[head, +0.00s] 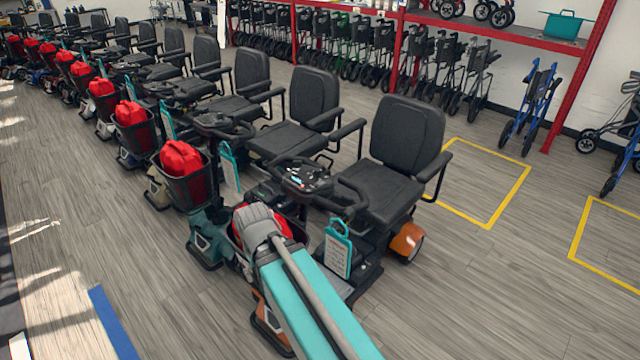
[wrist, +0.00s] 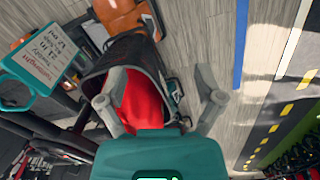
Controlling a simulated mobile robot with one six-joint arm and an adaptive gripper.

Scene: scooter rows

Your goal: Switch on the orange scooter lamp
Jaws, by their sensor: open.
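The orange scooter is the nearest of the row in the head view, with an orange rear fender (head: 408,241), a black seat and a handlebar console (head: 303,177) with a small lit display. Its lamp cannot be made out. In the wrist view an orange body panel (wrist: 125,17) shows at the top, beyond a dark basket (wrist: 146,58) with a red bag (wrist: 143,100) in it. My gripper (wrist: 158,103) is open and empty, its fingers apart above the basket. In the head view my arm covers the scooter's front and hides the fingertips.
A teal tag (head: 338,249) hangs by the orange scooter; its print shows in the wrist view (wrist: 45,60). More scooters with red bags (head: 182,158) stand close behind to the left. Open wooden floor (head: 480,290) lies to the right, with yellow-marked bays (head: 508,205).

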